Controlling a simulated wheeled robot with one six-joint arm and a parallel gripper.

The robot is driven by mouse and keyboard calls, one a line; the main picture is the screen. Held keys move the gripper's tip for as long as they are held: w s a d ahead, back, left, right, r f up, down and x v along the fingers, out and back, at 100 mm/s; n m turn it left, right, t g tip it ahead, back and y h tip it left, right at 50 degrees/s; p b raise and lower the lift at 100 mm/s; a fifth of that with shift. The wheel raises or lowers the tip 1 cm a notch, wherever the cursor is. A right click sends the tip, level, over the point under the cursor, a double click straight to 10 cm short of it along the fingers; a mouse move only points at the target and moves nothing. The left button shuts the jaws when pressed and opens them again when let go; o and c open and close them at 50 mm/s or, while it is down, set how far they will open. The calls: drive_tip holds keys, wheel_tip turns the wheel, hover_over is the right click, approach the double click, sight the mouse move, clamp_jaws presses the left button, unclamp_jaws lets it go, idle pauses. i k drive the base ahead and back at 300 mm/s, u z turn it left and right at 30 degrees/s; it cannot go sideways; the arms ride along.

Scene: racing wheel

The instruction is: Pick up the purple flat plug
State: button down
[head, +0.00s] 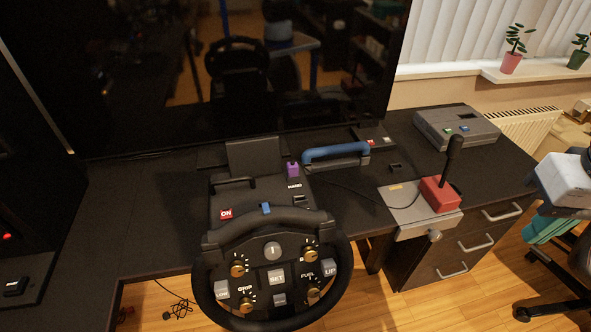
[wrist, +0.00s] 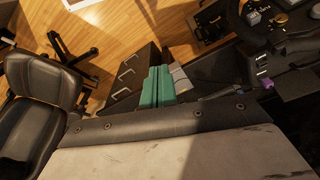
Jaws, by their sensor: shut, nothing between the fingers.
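The purple flat plug (head: 293,170) is a small purple block on top of the racing wheel's dark base, just behind the wheel rim and right of centre. It shows as a small purple spot at the right in the wrist view (wrist: 267,84). My gripper (head: 546,229) is at the far right of the head view, well away from the plug, beyond the desk's right end. Its teal fingers (wrist: 157,87) lie side by side in the wrist view, shut with nothing between them.
The racing wheel (head: 272,277) stands at the desk's front. Right of it are a blue handle (head: 336,152), a red-based lever (head: 440,192) and a grey box (head: 457,126). A large screen (head: 140,80) stands behind. A black chair (wrist: 40,105) is at the left in the wrist view.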

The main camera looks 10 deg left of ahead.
sight(293, 168)
drive_tip(key=z, duration=0.05)
drive_tip(key=k, duration=0.5)
drive_tip(key=u, duration=0.7)
drive_tip(key=i, duration=0.8)
drive_tip(key=u, duration=0.05)
